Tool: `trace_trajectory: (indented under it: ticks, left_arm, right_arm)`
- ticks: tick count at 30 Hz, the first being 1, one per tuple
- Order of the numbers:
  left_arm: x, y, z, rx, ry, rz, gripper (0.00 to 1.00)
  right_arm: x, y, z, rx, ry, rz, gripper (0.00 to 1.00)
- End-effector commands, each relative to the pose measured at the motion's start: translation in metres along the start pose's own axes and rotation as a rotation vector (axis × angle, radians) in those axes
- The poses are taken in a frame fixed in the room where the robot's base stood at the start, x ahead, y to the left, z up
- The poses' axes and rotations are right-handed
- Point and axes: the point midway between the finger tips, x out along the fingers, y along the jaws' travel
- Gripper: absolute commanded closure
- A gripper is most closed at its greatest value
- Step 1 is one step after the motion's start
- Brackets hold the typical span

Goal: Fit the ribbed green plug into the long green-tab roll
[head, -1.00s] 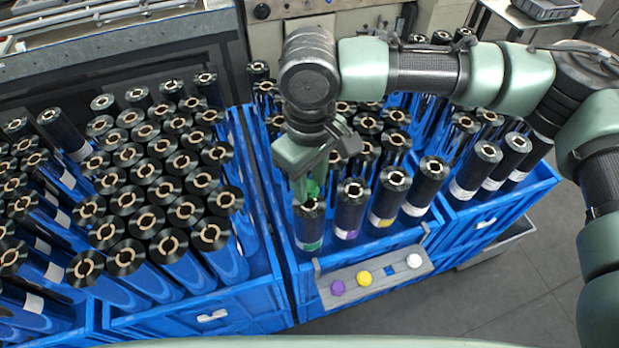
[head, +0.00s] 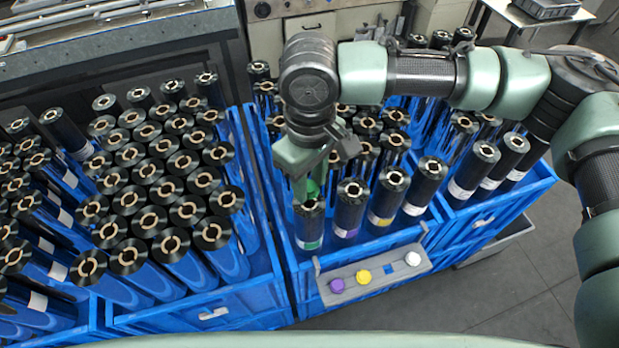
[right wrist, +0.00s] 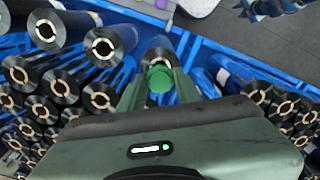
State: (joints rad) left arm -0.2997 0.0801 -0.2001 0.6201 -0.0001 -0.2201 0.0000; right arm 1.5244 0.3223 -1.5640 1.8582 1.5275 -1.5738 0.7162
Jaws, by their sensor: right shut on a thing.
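My right gripper (head: 308,186) comes down from above and is shut on the green plug (head: 318,180). The plug also shows between the fingertips in the right wrist view (right wrist: 160,78); its ribs are too small to make out. The roll with the green tab (head: 308,225) stands upright at the front left of the middle blue bin, directly below the fingertips. Its dark top shows behind the plug in the right wrist view (right wrist: 158,54). Fingers and plug partly cover the core, so I cannot tell whether the plug touches it. My left gripper is out of view.
Rolls with purple (head: 349,208), yellow (head: 387,197) and white tabs stand close on the right. A grey tray (head: 375,278) on the bin's front holds purple (head: 337,286), yellow (head: 364,277) and white (head: 412,259) plugs. A left bin (head: 245,304) is packed with rolls.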

Motion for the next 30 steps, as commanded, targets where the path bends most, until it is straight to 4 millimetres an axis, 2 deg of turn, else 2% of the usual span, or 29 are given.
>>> trace_trajectory:
  ticks: [1, 2, 13, 30]
  left_arm:
    - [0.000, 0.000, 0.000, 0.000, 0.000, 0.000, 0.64]
    - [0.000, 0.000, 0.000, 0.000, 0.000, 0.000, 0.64]
    - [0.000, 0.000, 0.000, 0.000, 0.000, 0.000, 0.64]
    - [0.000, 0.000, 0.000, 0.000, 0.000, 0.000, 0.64]
  right_arm:
    - [0.000, 0.000, 0.000, 0.000, 0.000, 0.000, 0.64]
    - [0.000, 0.000, 0.000, 0.000, 0.000, 0.000, 0.58]
    - [-0.002, 0.000, 0.000, 0.000, 0.001, 0.000, 0.58]
    - [-0.048, 0.000, -0.001, 0.001, 0.002, 0.001, 0.58]
